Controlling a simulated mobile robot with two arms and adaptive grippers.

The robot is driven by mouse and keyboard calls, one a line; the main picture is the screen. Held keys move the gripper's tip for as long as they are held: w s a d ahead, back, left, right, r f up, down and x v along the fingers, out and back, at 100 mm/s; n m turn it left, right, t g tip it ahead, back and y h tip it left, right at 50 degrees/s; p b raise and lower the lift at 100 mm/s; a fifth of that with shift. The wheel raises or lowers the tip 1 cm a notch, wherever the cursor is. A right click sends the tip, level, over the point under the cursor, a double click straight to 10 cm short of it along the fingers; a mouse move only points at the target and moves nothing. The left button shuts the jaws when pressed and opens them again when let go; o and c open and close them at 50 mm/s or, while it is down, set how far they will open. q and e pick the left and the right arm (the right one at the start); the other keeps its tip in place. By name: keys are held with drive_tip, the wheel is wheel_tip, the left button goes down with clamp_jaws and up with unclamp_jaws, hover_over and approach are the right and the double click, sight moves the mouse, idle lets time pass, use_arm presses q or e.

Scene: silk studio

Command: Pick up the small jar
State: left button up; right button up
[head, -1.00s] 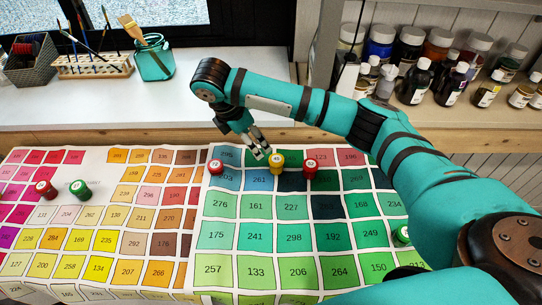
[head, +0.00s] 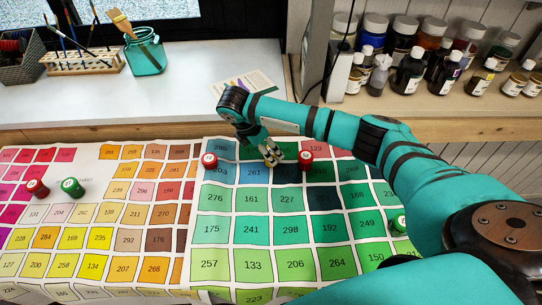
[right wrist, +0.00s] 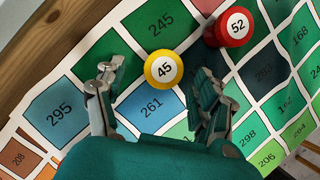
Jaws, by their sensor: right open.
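A small yellow jar (right wrist: 164,68) with a white lid marked 45 stands on the colour chart (right wrist: 152,106). In the right wrist view it sits just ahead of the space between my right fingers. My right gripper (right wrist: 160,88) is open, with its fingers apart on either side and nothing held. In the head view my right gripper (head: 271,153) is over the yellow jar's spot and largely hides it. A red jar (right wrist: 232,27) marked 52 stands close by on the right and also shows in the head view (head: 305,160). My left gripper is out of view.
Another red jar (head: 210,161) stands left of the gripper. A red jar (head: 38,188) and a green jar (head: 73,187) stand further left. Bottles line the back shelf; the chart's front is clear.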

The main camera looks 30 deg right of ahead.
drive_tip(key=x, duration=0.4)
drive_tip(key=shift+s, duration=0.15)
drive_tip(key=c, duration=1.3)
